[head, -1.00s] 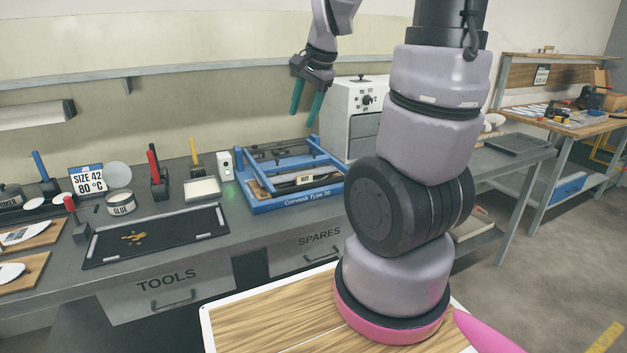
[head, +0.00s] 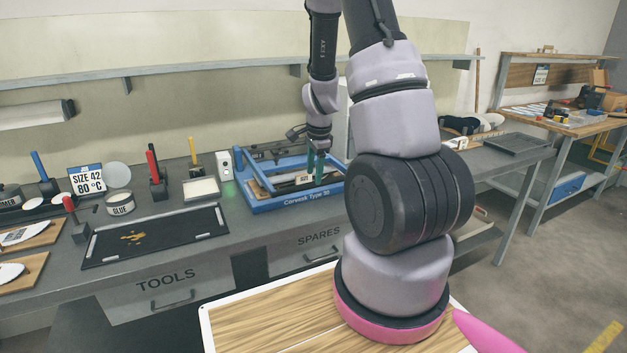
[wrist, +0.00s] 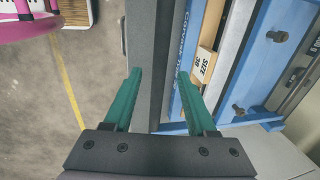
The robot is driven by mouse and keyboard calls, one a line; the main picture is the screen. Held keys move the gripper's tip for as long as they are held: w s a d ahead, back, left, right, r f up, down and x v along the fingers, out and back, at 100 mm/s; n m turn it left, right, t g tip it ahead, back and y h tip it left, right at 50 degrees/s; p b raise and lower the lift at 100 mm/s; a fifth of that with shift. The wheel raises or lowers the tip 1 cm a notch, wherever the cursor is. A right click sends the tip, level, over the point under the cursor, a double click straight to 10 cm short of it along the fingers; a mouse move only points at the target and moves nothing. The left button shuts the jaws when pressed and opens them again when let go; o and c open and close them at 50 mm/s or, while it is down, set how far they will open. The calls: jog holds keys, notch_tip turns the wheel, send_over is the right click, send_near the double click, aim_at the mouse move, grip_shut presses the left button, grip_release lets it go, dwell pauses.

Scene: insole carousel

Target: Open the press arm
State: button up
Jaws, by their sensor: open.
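The blue press (head: 262,205) stands on the grey bench, its low blue frame resting at the back right of the work area. It also shows at the right of the wrist view (wrist: 258,60), with dark round knobs on a blue bar. A wooden block with a size label (head: 303,179) lies inside the frame and shows in the wrist view (wrist: 207,62). My gripper (head: 316,180) points down at the right part of the press. Its teal fingers (wrist: 159,78) are open and empty, with the grey bench edge beyond the gap. I cannot tell which bar is the press arm.
A white box with a green light (head: 225,166) stands left of the press. A black tray (head: 155,238), a white tray (head: 201,189) and upright tools (head: 156,170) lie farther left. My arm hides most of the white cabinet behind the press.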

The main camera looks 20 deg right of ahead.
jog(key=shift+w+f, duration=0.15)
jog(key=shift+f, duration=0.65)
jog(key=shift+w+f, duration=0.15)
jog(key=shift+f, duration=0.6)
jog(key=shift+c, duration=0.4)
grip_shut()
